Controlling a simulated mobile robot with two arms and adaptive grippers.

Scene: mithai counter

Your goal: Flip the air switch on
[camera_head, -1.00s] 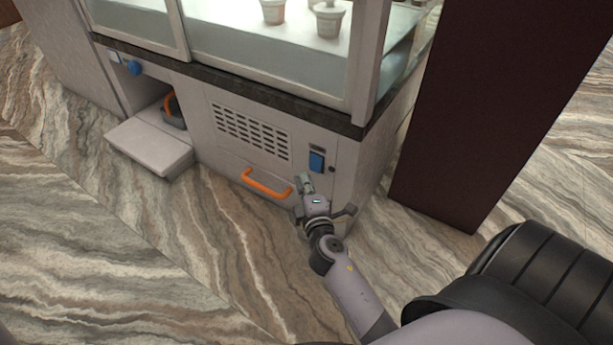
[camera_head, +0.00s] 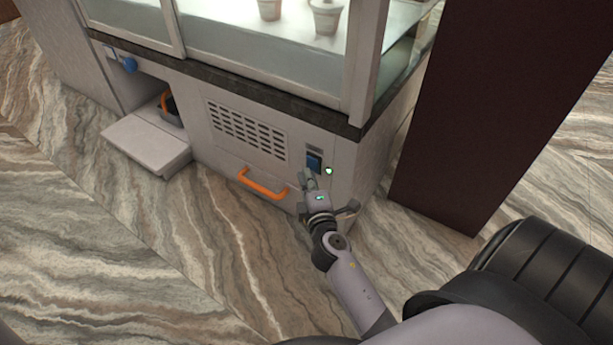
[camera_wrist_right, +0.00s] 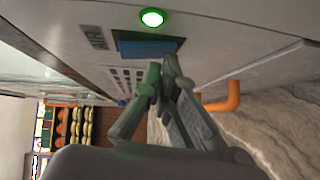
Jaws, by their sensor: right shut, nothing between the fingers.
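The air switch (camera_head: 314,161) is a blue rocker on the counter's front panel, right of the vent grille. It also shows in the right wrist view (camera_wrist_right: 148,48) beside a label that reads AIR, though the view is turned. A round indicator lamp (camera_head: 328,171) beside the switch glows green; it is bright in the wrist view (camera_wrist_right: 152,18). My right gripper (camera_head: 308,174) is shut and empty, its fingertips at the lower edge of the switch. I cannot tell whether they touch it. My left gripper is not in view.
An orange handle (camera_head: 263,185) sits just left of my right gripper, below the vent grille (camera_head: 247,130). A pull-out shelf (camera_head: 147,143) and a blue knob (camera_head: 130,65) are farther left. A dark brown panel (camera_head: 490,110) stands at right. The marble-patterned floor is clear in front.

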